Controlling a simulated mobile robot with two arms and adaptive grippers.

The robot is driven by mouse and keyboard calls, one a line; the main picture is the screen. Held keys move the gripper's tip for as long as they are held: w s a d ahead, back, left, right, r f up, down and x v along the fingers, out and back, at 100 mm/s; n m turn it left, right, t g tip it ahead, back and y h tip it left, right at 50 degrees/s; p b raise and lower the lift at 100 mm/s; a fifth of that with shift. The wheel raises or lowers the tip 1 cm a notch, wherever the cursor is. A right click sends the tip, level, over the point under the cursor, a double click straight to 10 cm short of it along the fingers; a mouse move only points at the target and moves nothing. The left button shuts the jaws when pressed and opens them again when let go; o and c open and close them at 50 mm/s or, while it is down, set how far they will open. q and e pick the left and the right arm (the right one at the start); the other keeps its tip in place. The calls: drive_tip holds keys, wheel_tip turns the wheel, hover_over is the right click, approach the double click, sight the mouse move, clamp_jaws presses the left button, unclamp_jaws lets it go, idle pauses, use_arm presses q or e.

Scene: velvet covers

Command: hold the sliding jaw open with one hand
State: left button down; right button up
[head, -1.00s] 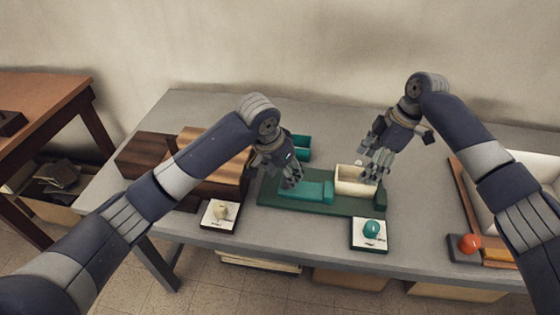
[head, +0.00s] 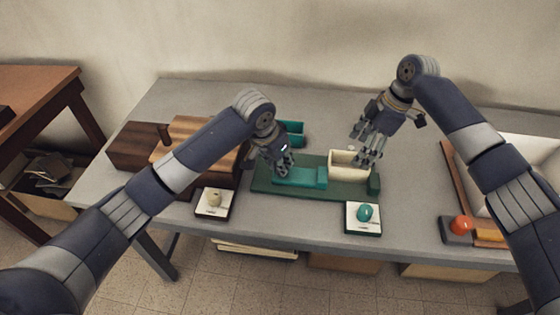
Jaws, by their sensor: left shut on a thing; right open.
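A dark green base (head: 340,189) lies on the grey table. The teal sliding jaw (head: 308,177) sits on its left part. A cream open box (head: 346,168) stands on the base to the right of the jaw, with a small green end block (head: 374,184) beyond it. My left gripper (head: 283,172) is shut at the left end of the teal jaw; its fingertips partly cover what it grips. My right gripper (head: 366,160) is open, over the right side of the cream box, and seems to hold nothing.
A teal box (head: 294,133) stands behind my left gripper. Wooden boxes (head: 135,150) are at the left. Two small white cards carry a cream knob (head: 214,198) and a teal knob (head: 365,212) near the front edge. A red ball (head: 461,224) and white tray (head: 515,160) are at the right.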

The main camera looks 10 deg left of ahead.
use_arm(q)
drive_tip(key=shift+a, duration=0.15)
drive_tip(key=shift+a, duration=1.55)
idle(0.4)
